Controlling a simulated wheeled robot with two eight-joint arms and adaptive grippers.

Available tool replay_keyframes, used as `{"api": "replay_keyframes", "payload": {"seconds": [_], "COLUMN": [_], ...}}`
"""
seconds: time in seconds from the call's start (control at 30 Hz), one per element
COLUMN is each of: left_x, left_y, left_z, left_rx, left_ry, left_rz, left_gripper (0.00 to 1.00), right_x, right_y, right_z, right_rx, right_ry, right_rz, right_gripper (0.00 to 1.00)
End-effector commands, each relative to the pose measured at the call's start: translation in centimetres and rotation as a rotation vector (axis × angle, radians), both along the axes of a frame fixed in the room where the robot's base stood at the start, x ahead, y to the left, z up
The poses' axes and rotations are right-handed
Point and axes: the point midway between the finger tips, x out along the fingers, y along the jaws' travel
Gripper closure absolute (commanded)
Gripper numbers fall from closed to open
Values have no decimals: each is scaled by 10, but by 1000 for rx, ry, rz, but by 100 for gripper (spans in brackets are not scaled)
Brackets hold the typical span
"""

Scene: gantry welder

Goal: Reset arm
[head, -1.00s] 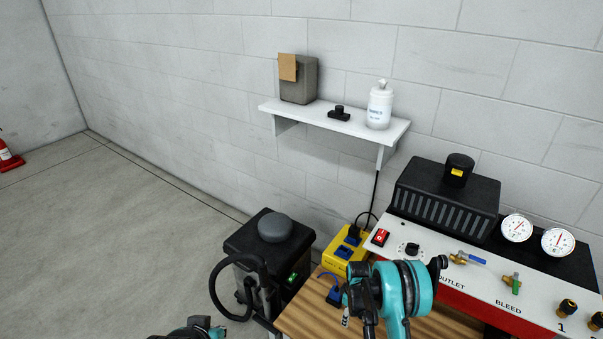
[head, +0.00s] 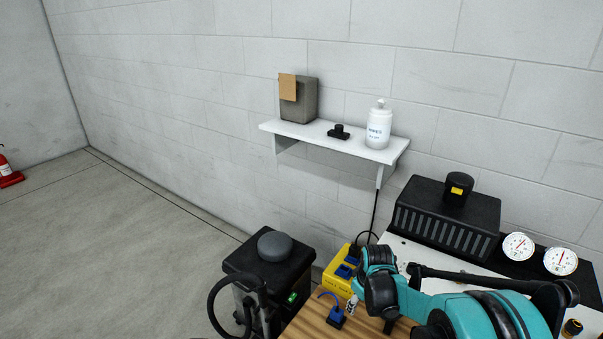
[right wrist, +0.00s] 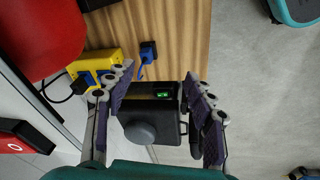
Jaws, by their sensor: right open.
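My right arm comes in from the lower right of the head view, its teal wrist over the wooden tabletop (head: 312,322). In the right wrist view my right gripper (right wrist: 160,86) is open, its two dark padded fingers apart with nothing held. Between and beyond them shows the black machine with a grey round cap (right wrist: 143,132) and a green-lit switch. How far the fingers are from it is hard to tell. My left gripper is not in view.
A yellow box with blue sockets (head: 338,281) and a small blue plug (head: 336,318) are by the arm. The gauge panel (head: 403,250) is at right. A wall shelf (head: 300,130) holds a grey box, a black part and a white bottle (head: 379,127).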

Motion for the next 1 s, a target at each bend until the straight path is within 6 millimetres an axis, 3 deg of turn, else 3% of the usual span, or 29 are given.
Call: {"api": "replay_keyframes", "payload": {"seconds": [0.03,0.2,0.4,0.53,0.7,0.83,1.0], "left_x": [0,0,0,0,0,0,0], "left_y": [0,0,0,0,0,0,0], "left_z": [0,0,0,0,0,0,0], "left_rx": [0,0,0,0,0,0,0], "left_ry": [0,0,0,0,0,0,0], "left_rz": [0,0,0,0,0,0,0], "left_gripper": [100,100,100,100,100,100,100], "right_x": [-14,-57,-117,-156,-201,-221,-231], "right_y": [0,-1,-1,-1,-1,-1,-1], "right_z": [22,80,124,139,143,140,138], "right_rx": [8,45,101,145,203,236,257], "right_ry": [-23,-105,-200,-260,-328,-363,-382], "right_rz": [-34,-158,-299,-389,-490,-542,-571], "right_gripper": [46,46,46,46,46,46,46]}}
